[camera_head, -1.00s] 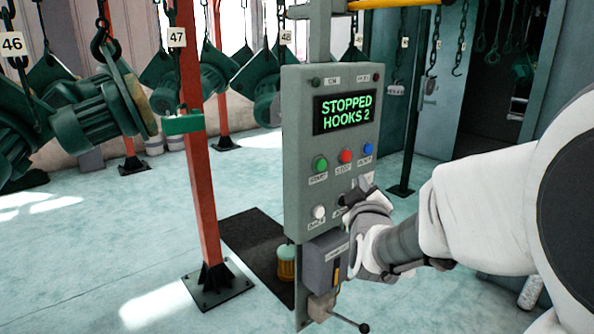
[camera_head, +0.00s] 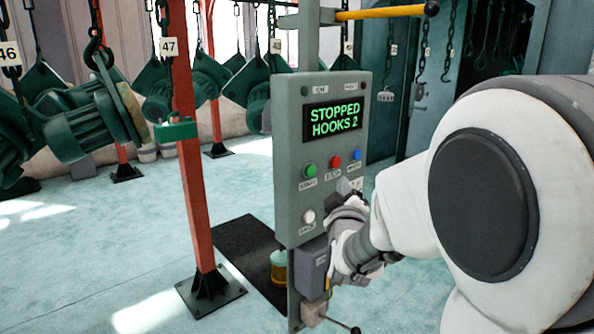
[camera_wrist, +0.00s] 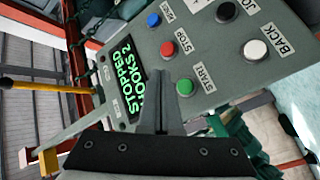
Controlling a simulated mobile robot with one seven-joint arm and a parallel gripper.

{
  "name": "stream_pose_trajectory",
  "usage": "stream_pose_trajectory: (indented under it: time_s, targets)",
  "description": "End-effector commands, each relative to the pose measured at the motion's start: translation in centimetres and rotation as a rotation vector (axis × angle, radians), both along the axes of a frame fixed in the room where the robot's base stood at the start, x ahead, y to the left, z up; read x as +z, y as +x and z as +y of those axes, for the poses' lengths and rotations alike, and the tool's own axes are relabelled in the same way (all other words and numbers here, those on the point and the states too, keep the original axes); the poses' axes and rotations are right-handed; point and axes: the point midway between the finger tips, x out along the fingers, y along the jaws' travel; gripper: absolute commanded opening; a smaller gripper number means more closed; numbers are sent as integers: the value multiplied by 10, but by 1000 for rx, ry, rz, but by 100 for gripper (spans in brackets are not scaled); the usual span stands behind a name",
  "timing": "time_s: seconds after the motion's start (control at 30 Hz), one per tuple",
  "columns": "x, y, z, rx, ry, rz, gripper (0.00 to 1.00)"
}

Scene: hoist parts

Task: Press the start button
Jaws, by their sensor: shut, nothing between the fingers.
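The grey control panel (camera_head: 290,210) stands upright in the middle, its screen (camera_head: 336,118) reading "STOPPED HOOKS 2". The green start button (camera_head: 310,171) sits below the screen, left of the red stop button (camera_head: 334,161) and the blue button (camera_head: 356,155). In the wrist view the green start button (camera_wrist: 185,87) lies just right of my fingertips, with a label reading START. My gripper (camera_wrist: 165,80) is shut and empty, in front of the panel. In the head view it shows below and right of the buttons, partly hidden by my arm. I cannot tell any contact.
A white button (camera_head: 308,216) sits low on the panel. A grey box (camera_head: 311,268) with a lever is below it. An orange post (camera_head: 196,170) stands left. Green motors (camera_head: 88,125) hang on chains. A yellow bar (camera_head: 385,12) juts out above the panel.

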Motion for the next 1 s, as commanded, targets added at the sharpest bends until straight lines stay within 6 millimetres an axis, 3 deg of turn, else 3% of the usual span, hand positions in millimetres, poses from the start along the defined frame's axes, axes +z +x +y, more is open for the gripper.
stream_pose_trajectory:
  time_s: [0.4,1.0]
  targets:
    - [0,45,33,2,0,-1,0]
    - [0,53,39,1,0,0,0]
